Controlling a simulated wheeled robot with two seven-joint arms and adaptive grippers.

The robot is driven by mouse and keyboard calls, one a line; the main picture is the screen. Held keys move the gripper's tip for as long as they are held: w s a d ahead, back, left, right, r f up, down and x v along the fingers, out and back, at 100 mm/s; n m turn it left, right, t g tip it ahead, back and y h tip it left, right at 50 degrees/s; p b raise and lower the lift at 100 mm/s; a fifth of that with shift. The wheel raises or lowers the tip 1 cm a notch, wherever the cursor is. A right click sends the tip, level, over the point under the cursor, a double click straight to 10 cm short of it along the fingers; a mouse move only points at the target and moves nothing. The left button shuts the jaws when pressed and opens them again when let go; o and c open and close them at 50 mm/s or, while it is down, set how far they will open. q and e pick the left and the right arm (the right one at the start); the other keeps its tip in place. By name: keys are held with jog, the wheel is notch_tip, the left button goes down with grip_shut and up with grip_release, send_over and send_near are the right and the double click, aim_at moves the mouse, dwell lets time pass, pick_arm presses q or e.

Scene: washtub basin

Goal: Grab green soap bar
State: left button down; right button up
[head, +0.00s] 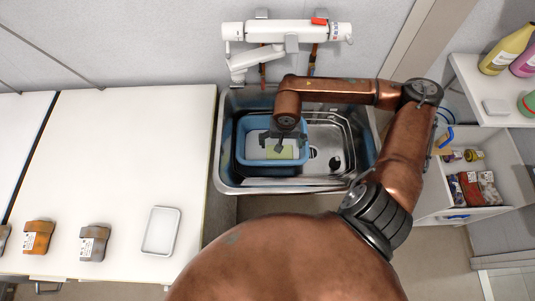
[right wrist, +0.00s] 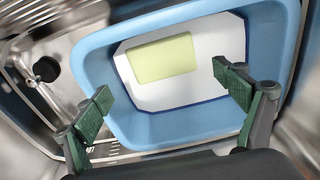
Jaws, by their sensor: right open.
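The green soap bar (head: 280,152) is a pale yellow-green block lying flat on the white floor of the blue tub (head: 242,148), which stands in the metal sink. In the right wrist view the soap bar (right wrist: 161,58) lies near the top of the tub's floor, beyond my fingertips. My right gripper (head: 283,140) is over the tub, pointing down; in the right wrist view the right gripper (right wrist: 168,92) has its two green-padded fingers wide apart with nothing between them. The soap is apart from both fingers. My left gripper is in no view.
The metal sink (head: 228,178) surrounds the tub, with a drain (right wrist: 47,69) beside it. A white faucet (head: 285,32) hangs on the wall behind. An open drawer (head: 500,150) stands at right.

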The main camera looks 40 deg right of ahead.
jog(key=shift+w+d+f, duration=0.15)
jog(key=shift+f, duration=0.6)
jog(key=f, duration=0.1)
jog(key=f+b, duration=0.1)
jog(key=f, duration=0.3)
jog(key=shift+w+f+b, duration=0.2)
jog(key=shift+w+b, duration=0.1)
jog(key=shift+b, duration=0.1)
jog(key=shift+f, duration=0.5)
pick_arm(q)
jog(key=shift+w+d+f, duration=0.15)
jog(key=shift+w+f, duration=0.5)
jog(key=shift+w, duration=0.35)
pick_arm(e)
jog(key=shift+c, duration=0.5)
jog(key=c, duration=1.1)
jog(key=shift+w+r, duration=0.1)
jog(key=shift+r, duration=0.05)
jog(key=shift+c, duration=0.2)
